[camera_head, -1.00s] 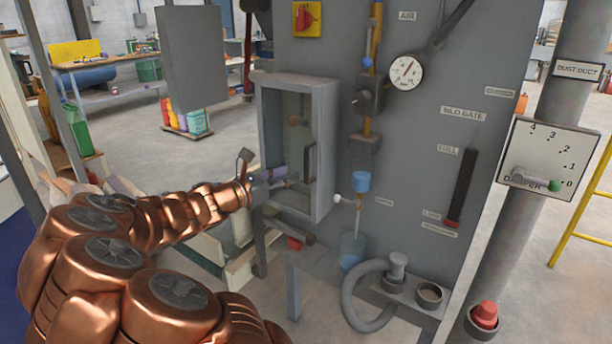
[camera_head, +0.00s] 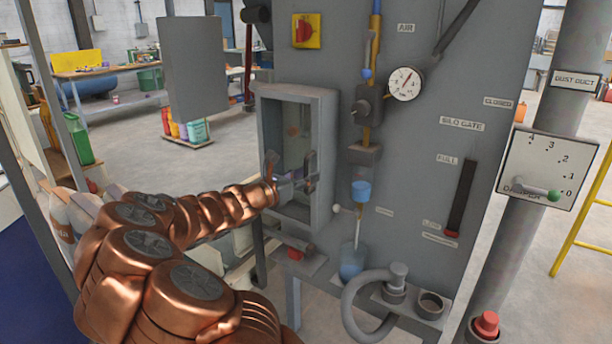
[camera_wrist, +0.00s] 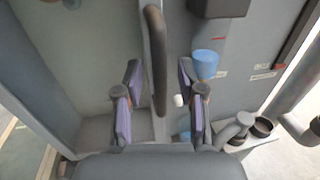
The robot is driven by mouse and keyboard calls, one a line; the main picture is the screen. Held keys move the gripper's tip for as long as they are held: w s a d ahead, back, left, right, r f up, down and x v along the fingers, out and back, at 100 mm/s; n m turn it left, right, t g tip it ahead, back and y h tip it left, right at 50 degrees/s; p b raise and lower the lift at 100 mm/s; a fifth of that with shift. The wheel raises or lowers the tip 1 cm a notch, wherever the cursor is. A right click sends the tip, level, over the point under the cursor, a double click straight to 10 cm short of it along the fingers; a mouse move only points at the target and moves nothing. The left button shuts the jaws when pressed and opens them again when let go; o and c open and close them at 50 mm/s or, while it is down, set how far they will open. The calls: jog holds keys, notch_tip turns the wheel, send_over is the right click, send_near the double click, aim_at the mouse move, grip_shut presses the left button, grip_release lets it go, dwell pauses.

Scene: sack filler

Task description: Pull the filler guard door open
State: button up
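The filler guard door (camera_head: 298,120) is a pale panel in a grey box frame on the filler's front, and it looks shut. Its dark upright handle (camera_wrist: 156,55) is clear in the wrist view; in the head view it is largely hidden by my gripper. My gripper (camera_head: 291,168) is at the door's lower right part. In the wrist view my gripper (camera_wrist: 159,82) is open, with one purple-padded finger on each side of the handle's lower part. Gaps show between the handle and both pads.
A pressure gauge (camera_head: 405,83), a blue-capped sight tube (camera_head: 361,192) and a curved grey hose (camera_head: 353,310) sit right of the door. A small shelf with a red part (camera_head: 295,254) is below it. A grey panel (camera_head: 192,65) stands at left.

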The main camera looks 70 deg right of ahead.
jog(key=shift+s+d, duration=0.1)
jog(key=shift+d, duration=0.1)
grip_shut()
dwell(0.3)
dwell(0.4)
